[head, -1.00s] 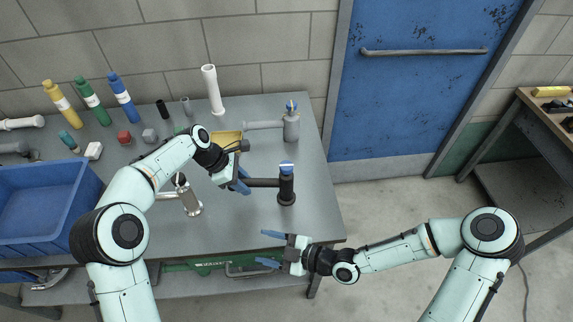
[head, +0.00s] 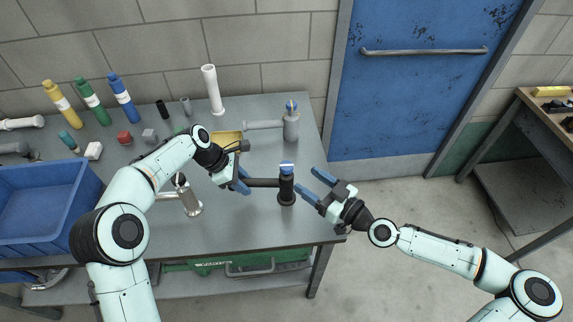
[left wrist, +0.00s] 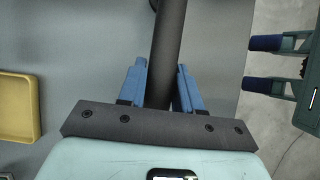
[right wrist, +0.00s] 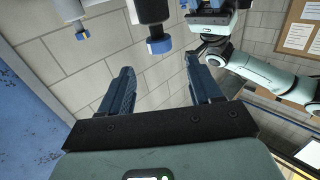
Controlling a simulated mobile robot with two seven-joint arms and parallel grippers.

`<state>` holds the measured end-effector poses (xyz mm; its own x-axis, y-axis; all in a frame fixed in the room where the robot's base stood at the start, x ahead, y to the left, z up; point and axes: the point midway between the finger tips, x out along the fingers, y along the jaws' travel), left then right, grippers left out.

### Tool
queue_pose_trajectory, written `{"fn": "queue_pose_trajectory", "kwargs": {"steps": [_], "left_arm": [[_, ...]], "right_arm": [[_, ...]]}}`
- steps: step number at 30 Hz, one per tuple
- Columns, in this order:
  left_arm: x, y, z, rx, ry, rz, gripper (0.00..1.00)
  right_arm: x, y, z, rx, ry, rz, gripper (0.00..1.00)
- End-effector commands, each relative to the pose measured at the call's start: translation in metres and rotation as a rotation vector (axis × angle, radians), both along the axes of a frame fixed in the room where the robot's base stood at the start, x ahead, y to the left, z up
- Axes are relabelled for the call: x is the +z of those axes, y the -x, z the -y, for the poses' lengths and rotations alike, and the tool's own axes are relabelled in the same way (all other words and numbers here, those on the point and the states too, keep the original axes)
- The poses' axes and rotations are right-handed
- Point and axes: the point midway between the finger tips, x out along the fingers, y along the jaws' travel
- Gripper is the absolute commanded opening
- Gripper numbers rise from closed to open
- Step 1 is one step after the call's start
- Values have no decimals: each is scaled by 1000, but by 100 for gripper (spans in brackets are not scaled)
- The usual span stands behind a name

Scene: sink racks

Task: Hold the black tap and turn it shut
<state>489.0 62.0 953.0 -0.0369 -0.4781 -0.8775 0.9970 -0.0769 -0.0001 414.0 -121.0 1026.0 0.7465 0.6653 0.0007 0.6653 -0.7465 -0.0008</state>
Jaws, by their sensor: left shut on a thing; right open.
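The black tap (head: 286,192) stands upright near the right end of the bench, with a blue-and-white handle (head: 287,168) on top and a spout (head: 262,183) pointing left. My left gripper (head: 243,181) is shut on the spout; in the left wrist view the dark spout (left wrist: 169,45) runs between its blue fingers (left wrist: 161,88). My right gripper (head: 318,186) is open and empty just right of the tap, apart from it. In the right wrist view the tap's blue top (right wrist: 159,46) shows beyond the open fingers (right wrist: 158,80).
A grey tap (head: 291,126) stands behind the black one, and a steel tap (head: 190,198) stands to the left. A yellow tray (head: 228,137) lies behind my left gripper. A blue crate (head: 40,212) is at far left. Floor is clear right of the bench.

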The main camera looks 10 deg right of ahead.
Motion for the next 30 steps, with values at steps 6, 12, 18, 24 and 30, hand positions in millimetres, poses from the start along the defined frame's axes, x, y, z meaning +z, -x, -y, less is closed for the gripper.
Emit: {"fn": "queue_pose_trajectory", "kwargs": {"steps": [6,12,18,24,30], "left_arm": [[1,0,0,0,1,1,7],[1,0,0,0,0,1,7],[1,0,0,1,0,2,7],[0,0,0,1,0,2,7],[0,0,0,0,0,1,7]], "right_arm": [[0,-33,-30,4,0,1,63],[0,-55,-50,1,-1,1,63],[0,-65,-58,0,1,-1,63],[-1,-66,-59,-1,1,-1,63],[0,-66,-59,0,1,0,24]]}}
